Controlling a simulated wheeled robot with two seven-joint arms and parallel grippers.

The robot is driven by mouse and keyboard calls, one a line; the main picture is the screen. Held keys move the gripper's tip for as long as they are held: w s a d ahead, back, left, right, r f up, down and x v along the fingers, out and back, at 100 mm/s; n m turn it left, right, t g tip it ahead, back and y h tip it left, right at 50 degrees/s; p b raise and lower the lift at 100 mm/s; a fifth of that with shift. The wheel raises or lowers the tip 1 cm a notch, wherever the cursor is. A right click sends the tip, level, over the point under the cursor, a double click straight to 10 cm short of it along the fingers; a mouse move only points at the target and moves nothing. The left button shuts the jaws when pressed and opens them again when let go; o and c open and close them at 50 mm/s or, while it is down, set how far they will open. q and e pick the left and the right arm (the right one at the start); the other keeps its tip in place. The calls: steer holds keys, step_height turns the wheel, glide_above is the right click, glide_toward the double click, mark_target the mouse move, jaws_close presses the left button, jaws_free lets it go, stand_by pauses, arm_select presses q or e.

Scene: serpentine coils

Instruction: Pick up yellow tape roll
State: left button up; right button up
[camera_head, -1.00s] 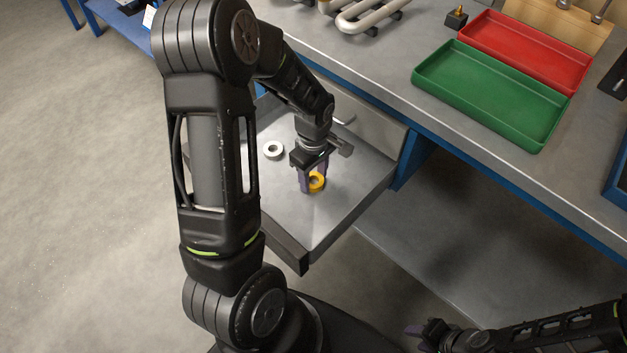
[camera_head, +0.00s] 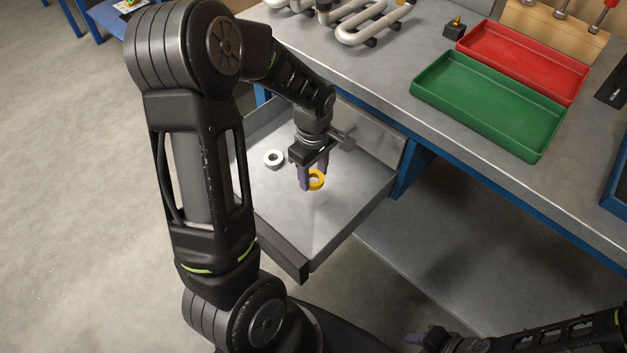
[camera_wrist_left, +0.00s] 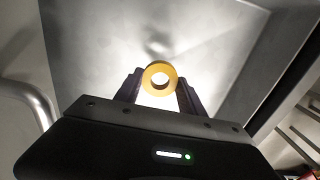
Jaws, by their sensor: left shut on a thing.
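The yellow tape roll (camera_head: 318,180) is between the fingers of my left gripper (camera_head: 312,180), over the open metal drawer (camera_head: 345,205). In the left wrist view the yellow tape roll (camera_wrist_left: 160,78) shows as a ring at the fingertips of my left gripper (camera_wrist_left: 159,85), which is shut on it. I cannot tell clearly whether the roll is clear of the drawer floor. My right gripper (camera_head: 428,338) is at the bottom edge of the head view, far from the roll; its jaws are too small and dark to read.
A white tape roll (camera_head: 273,158) lies in the drawer, left of my left gripper. The workbench (camera_head: 395,120) above holds a green tray (camera_head: 490,100), a red tray (camera_head: 525,60) and metal coils (camera_head: 370,25). Drawer walls surround the gripper.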

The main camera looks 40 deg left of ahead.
mark_target(314, 177)
arm_select(q)
step_height(314, 177, up, 5)
steer(key=shift+r, duration=0.1)
arm_select(e)
steer(key=shift+r, duration=0.4)
arm_select(q)
steer(key=shift+p, duration=0.3)
